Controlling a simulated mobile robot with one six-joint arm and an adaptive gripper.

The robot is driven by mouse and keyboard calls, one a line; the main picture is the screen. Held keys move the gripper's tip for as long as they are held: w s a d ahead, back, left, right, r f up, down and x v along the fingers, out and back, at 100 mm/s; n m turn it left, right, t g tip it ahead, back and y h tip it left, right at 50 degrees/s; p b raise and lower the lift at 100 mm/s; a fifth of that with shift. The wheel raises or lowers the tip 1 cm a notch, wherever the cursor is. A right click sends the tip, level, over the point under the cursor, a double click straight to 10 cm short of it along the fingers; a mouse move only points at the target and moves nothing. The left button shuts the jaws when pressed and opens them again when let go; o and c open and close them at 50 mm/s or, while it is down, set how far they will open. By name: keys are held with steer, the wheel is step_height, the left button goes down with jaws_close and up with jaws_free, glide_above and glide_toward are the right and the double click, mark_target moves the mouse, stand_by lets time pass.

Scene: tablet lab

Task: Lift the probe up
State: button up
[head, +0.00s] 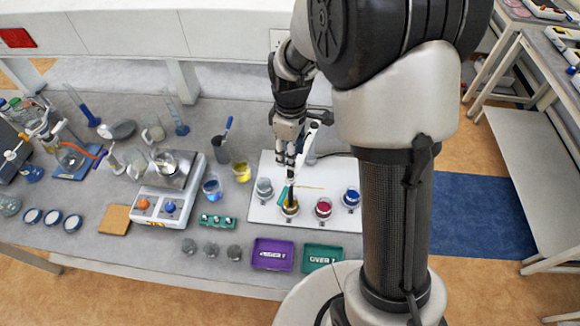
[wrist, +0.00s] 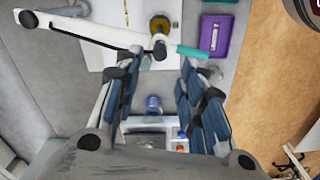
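The probe (head: 291,196) is a slim dark stick standing in a beaker of yellow liquid (head: 290,208) on a white board. In the head view, my gripper (head: 287,165) is above the beaker, close to the white arm.
On the white board (head: 262,213), grey, red and blue cups stand around the yellow beaker. Purple (head: 272,254) and teal (head: 322,258) trays lie in front. A balance (head: 160,203), a blue beaker (head: 212,188) and other glassware stand to the left.

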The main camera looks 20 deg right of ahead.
step_height(320, 180, down, 8)
steer(key=shift+r, duration=0.15)
steer(key=shift+c, duration=0.2)
jaws_close()
stand_by(0.4)
stand_by(0.3)
